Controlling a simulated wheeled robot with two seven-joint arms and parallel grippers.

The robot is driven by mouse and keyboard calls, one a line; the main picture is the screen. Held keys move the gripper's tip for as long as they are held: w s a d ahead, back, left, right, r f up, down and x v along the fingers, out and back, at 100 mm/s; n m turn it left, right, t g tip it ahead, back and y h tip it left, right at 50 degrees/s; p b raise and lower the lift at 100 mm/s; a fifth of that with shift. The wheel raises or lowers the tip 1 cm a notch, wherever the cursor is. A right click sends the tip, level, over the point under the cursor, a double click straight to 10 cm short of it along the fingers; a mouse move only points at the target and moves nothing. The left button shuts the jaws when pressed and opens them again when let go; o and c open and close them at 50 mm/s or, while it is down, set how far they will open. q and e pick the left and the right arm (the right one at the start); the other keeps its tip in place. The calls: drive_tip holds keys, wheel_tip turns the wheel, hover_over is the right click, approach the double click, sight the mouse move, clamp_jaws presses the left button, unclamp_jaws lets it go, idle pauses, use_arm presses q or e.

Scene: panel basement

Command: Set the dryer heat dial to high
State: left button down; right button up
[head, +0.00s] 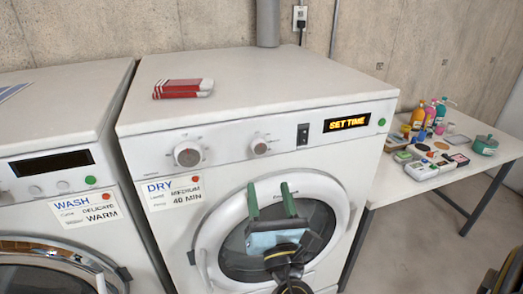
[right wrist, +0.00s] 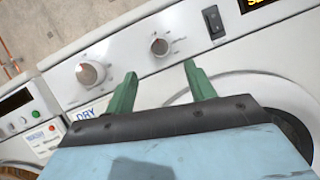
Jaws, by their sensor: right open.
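The dryer (head: 245,85) has two round dials on its white panel, a left dial (head: 187,154) and a right dial (head: 259,146). Their labels are too small to read, so I cannot tell which one sets heat. In the right wrist view the left dial (right wrist: 90,73) and right dial (right wrist: 160,47) lie beyond the fingertips. My right gripper (head: 268,188) has green fingers, spread apart and empty, in front of the dryer door and below the right dial. It also shows in the right wrist view (right wrist: 160,70). My left gripper is not in view.
A card (head: 172,193) reads DRY, MEDIUM, 40 MIN. The display (head: 347,123) shows SET TIME; a dark switch (head: 303,134) sits beside it. A red-and-white box (head: 183,88) lies on top. A washer (head: 60,150) stands left, a cluttered table (head: 400,190) right.

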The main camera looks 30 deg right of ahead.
sight(260, 150)
drive_tip(key=p+x, duration=0.2)
drive_tip(key=x, duration=0.6)
drive_tip(key=shift+w+r+p, duration=0.15)
drive_tip(key=shift+p, duration=0.15)
drive_tip(key=shift+w+d+r, duration=0.15)
drive_tip(key=shift+w+d, duration=0.15)
drive_tip(key=shift+w, duration=0.3)
drive_tip(key=shift+c, duration=0.3)
drive_tip(key=c, duration=0.9)
